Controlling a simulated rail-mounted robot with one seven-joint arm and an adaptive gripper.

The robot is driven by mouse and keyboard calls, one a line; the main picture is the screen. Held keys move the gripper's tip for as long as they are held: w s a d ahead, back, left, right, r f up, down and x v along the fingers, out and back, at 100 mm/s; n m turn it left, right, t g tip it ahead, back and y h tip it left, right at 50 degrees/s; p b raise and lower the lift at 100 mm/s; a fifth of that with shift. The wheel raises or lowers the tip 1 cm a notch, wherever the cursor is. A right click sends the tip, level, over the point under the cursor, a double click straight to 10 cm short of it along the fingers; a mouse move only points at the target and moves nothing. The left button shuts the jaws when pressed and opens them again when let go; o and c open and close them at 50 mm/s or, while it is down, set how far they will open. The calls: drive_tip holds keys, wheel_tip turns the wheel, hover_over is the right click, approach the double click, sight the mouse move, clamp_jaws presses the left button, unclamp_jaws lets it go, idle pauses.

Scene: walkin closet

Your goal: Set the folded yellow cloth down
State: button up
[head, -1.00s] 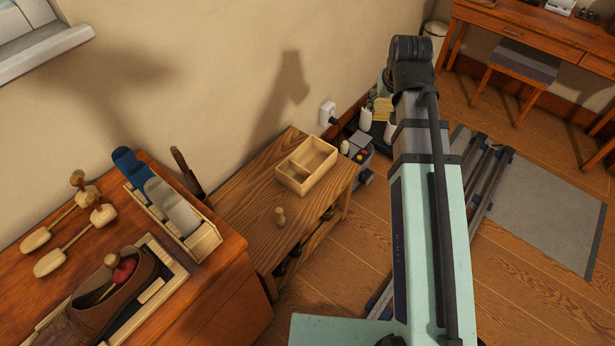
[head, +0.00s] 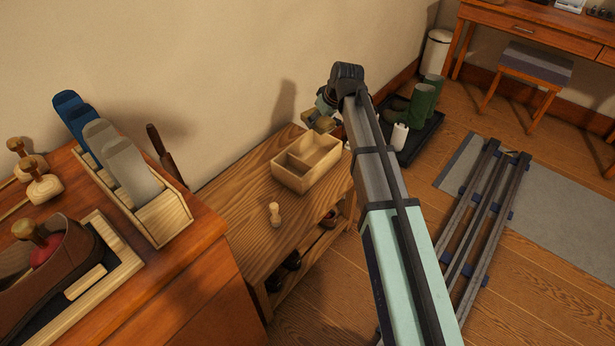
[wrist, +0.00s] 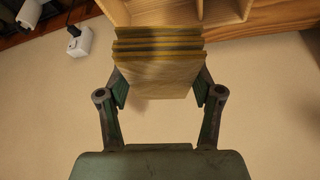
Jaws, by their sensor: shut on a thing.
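The folded yellow cloth (wrist: 158,72) is a thick stack of yellow-brown layers in the wrist view. My gripper (wrist: 160,88) is shut on it, with one finger on each side. In the head view a small part of the cloth (head: 322,124) shows at the end of my arm, beside the far end of the wooden bench (head: 235,196). My arm hides much of the gripper there. I cannot tell the cloth's exact height or whether it touches anything.
An open divided wooden box (head: 307,163) stands on the bench close to the cloth; it also shows in the wrist view (wrist: 238,22). A small wooden peg (head: 274,214) stands nearer. Green boots (head: 422,104) stand on a dark tray beyond. The near bench top is mostly clear.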

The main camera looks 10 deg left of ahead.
sight(311, 160)
drive_tip(key=shift+w+a+r+n+p, duration=0.1)
drive_tip(key=shift+w+a+n+p, duration=0.15)
drive_tip(key=shift+w, duration=0.35)
drive_tip(key=shift+w+a+r+n+p, duration=0.1)
drive_tip(key=shift+w+a+n, duration=0.25)
drive_tip(key=shift+w, duration=0.25)
drive_tip(key=shift+a+r+n+y, duration=0.15)
drive_tip(key=shift+r+n+y, duration=0.1)
drive_tip(key=shift+n+y, duration=0.05)
drive_tip(key=shift+n+g, duration=0.3)
wheel_tip(311, 160, down, 20)
drive_tip(key=b, duration=0.3)
drive_tip(key=shift+s, duration=0.1)
drive_tip(key=shift+f+b, duration=0.2)
drive_tip(key=shift+b, duration=0.1)
drive_tip(key=o, duration=1.1)
drive_tip(key=shift+r, duration=0.1)
